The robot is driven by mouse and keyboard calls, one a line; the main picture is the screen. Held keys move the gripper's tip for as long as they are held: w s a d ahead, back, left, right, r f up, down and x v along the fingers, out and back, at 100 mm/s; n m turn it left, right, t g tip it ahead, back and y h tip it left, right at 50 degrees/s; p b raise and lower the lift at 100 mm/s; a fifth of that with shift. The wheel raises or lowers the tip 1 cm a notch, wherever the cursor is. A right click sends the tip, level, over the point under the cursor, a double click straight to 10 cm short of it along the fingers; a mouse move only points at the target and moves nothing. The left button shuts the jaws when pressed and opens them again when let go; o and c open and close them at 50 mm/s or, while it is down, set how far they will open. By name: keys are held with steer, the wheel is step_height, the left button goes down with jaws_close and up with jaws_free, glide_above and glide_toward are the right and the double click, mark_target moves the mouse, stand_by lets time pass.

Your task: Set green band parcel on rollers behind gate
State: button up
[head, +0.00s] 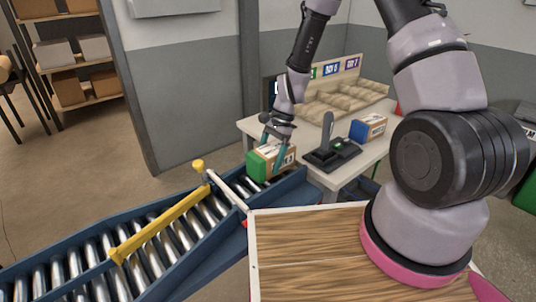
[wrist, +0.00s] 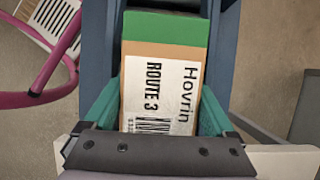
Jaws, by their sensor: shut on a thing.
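The green band parcel (head: 258,165) is a brown box with a green end and a white label. My gripper (head: 279,155) is shut on it from above.
A white table (head: 375,155) at right holds a blue-ended parcel (head: 368,128), a black device (head: 331,152) and a compartment tray (head: 340,95). A wooden-topped surface (head: 310,255) is in front. A magenta tube (wrist: 40,95) shows at left in the wrist view.

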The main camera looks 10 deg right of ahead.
steer(key=shift+f, duration=0.25)
steer(key=o, duration=1.5)
steer(key=shift+c, duration=0.2)
steer(key=v, duration=1)
steer(key=shift+w+d+r, duration=0.1)
steer(key=shift+r, duration=0.1)
steer(key=s+d+r+n+t, duration=0.2)
steer(key=s+d+r, duration=0.15)
steer(key=r, duration=0.55)
steer(key=s+d+r+n+t+h, duration=0.15)
steer(key=d+r, duration=0.25)
steer(key=r, duration=0.4)
steer(key=s+d+r+n+t+y, duration=0.1)
steer(key=s+d+r+n+t, duration=0.15)
steer(key=r, duration=0.65)
steer(key=s+d+r+n+t+h, duration=0.1)
steer(key=s+d+r+t, duration=0.2)
steer(key=s, duration=0.6)
step_height(320, 180, up, 3)
steer(key=shift+d+f+t, duration=0.1)
steer(key=shift+d+t, duration=0.2)
steer(key=shift+d, duration=0.4)
